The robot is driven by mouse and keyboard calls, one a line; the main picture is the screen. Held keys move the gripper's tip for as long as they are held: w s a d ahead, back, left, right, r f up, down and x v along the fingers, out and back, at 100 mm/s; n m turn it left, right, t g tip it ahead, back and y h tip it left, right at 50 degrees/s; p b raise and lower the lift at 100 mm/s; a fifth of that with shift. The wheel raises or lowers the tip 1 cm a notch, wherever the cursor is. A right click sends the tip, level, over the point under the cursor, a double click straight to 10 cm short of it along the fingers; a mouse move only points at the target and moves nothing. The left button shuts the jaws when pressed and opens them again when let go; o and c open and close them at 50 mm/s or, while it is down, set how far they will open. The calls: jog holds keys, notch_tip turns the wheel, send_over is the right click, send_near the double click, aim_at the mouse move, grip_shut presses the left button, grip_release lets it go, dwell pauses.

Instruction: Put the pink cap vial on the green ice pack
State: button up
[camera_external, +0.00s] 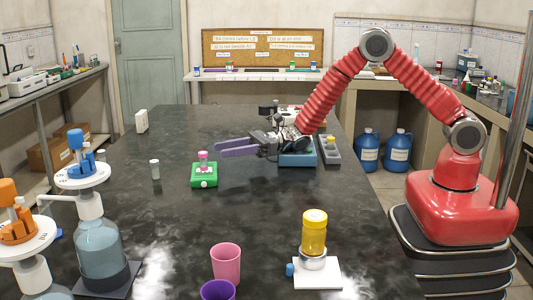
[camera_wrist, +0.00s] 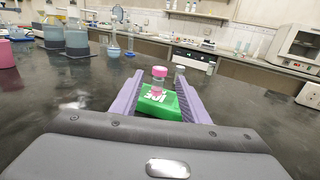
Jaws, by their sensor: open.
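The pink cap vial (camera_external: 203,158) stands upright on the green ice pack (camera_external: 204,181), on the dark bench. In the wrist view the vial (camera_wrist: 159,78) shows its pink cap and pink contents, with the green pack (camera_wrist: 160,106) beneath it. My gripper (camera_external: 219,147) is to the right of the vial in the external view, its purple fingers pointing left towards it. In the wrist view the fingers (camera_wrist: 160,92) are spread apart, with the vial in line between and beyond their tips. The fingers do not appear to touch it.
A white cap vial (camera_external: 155,169) stands left of the pack. A pink cup (camera_external: 226,263), a purple cup (camera_external: 218,290) and a yellow jar (camera_external: 314,233) over a white base are near the front. Large bottles (camera_external: 99,240) stand at the left.

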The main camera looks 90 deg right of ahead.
jog(key=s+a+r+n+g+y, duration=0.2)
jog(key=s+a+r+n+g, duration=0.2)
jog(key=s+a+r+n, duration=0.4)
jog(key=s+a+r+n+g+y, duration=0.2)
jog(key=s+a+r+n+g, duration=0.3)
jog(key=s, duration=0.4)
jog(key=s+a+n+g+h, duration=0.25)
jog(key=s+n, duration=0.55)
jog(key=s, duration=0.6)
jog(key=s+d+n+t+h, duration=0.1)
jog(key=s+d+n+h, duration=0.8)
jog(key=s+d, duration=0.5)
jog(key=shift+s+d+r+n+h, duration=0.3)
jog(key=shift+s+r+h, duration=0.05)
jog(key=shift+s, duration=1.2)
